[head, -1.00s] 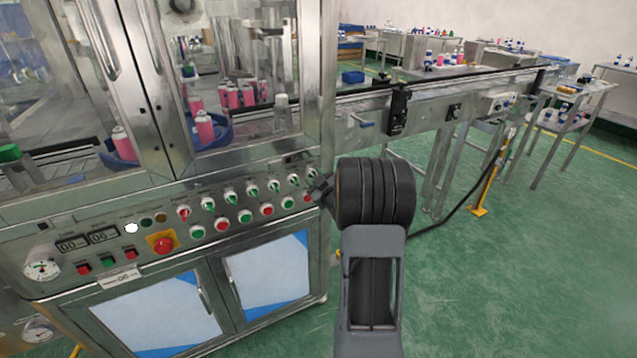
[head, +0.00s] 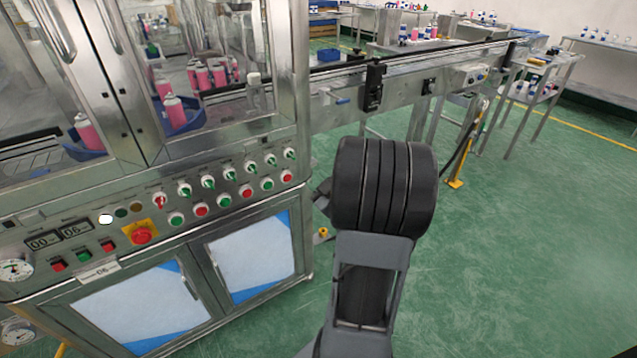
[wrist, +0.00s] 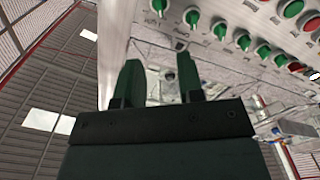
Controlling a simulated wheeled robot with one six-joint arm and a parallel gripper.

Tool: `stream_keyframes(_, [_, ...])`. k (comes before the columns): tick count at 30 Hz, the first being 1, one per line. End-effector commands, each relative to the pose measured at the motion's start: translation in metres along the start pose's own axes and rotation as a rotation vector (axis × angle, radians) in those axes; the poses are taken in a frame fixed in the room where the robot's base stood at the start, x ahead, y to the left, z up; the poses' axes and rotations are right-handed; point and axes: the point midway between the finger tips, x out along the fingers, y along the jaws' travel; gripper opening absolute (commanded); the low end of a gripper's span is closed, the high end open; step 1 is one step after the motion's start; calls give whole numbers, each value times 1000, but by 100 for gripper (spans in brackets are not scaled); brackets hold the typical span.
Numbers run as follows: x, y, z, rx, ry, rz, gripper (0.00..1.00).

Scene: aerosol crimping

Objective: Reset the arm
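My arm (head: 380,190) stands in front of the right end of the machine's control panel (head: 120,225) in the head view. My gripper (wrist: 161,75) shows in the wrist view with its two dark green fingers apart and nothing between them. In the head view the gripper is mostly hidden behind the thick black wrist joint; only a small dark part shows at its left, right of the last panel buttons and apart from them.
The steel machine (head: 285,80) with glass doors fills the left; pink cans (head: 174,110) stand inside. A conveyor (head: 410,75) runs back to the right. A yellow post (head: 458,170) stands beyond my arm. Green floor (head: 530,260) is open at right.

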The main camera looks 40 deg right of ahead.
Motion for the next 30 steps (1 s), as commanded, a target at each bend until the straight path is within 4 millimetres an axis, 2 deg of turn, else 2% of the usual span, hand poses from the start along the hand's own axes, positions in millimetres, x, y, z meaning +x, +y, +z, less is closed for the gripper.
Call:
stream_keyframes(20, [-1,-1,3,7,-18,-3,35])
stream_keyframes(23, [-2,-1,19,23,-108,-5,35])
stream_keyframes(26, [-9,0,52,67,-294,11,35])
stream_keyframes(28, [-21,2,77,114,-461,37,35])
stream_keyframes(30, [-35,4,89,164,-629,63,35])
